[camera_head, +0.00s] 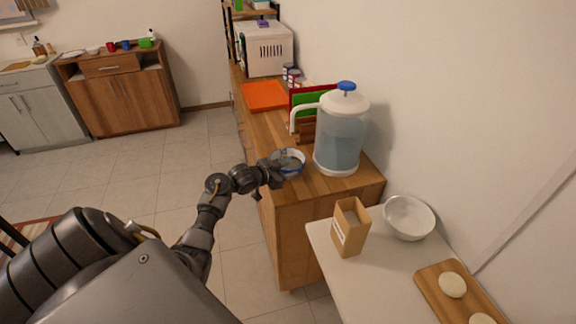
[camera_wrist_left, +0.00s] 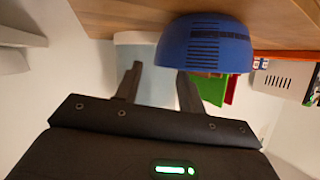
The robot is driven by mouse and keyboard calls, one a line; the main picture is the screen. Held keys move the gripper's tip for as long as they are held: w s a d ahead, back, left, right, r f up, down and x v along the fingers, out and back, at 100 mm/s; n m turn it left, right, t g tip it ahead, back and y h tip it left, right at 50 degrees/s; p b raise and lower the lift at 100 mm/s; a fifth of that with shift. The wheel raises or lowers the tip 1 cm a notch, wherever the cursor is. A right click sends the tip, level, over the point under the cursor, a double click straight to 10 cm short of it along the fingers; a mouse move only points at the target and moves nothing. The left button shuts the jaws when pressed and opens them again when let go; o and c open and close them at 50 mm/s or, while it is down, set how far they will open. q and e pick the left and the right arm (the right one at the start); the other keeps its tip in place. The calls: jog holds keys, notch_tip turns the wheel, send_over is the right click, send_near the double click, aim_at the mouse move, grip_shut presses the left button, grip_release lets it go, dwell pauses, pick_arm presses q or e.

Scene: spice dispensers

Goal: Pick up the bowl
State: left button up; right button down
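The bowl (camera_head: 292,160), blue outside with a pale inside, sits upright on the wooden counter, left of the water dispenser's base. It shows large in the left wrist view (camera_wrist_left: 207,42), which is turned upside down. My left gripper (camera_head: 277,170) is at the bowl's left side in the head view. In the wrist view its two fingers (camera_wrist_left: 158,78) are apart, with one fingertip by the bowl's rim and the other clear of it. Whether it touches the bowl I cannot tell. My right gripper is not in view.
A water dispenser (camera_head: 341,135) stands close right of the bowl. An orange board (camera_head: 264,95) and a white microwave-like box (camera_head: 264,48) are farther back. A white table (camera_head: 375,265) in front holds a cardboard box (camera_head: 350,228), a white bowl (camera_head: 408,218) and a wooden board (camera_head: 437,289).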

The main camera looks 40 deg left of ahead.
aim_at(297, 168)
pick_arm(q)
jog(key=shift+x, duration=2.75)
grip_shut()
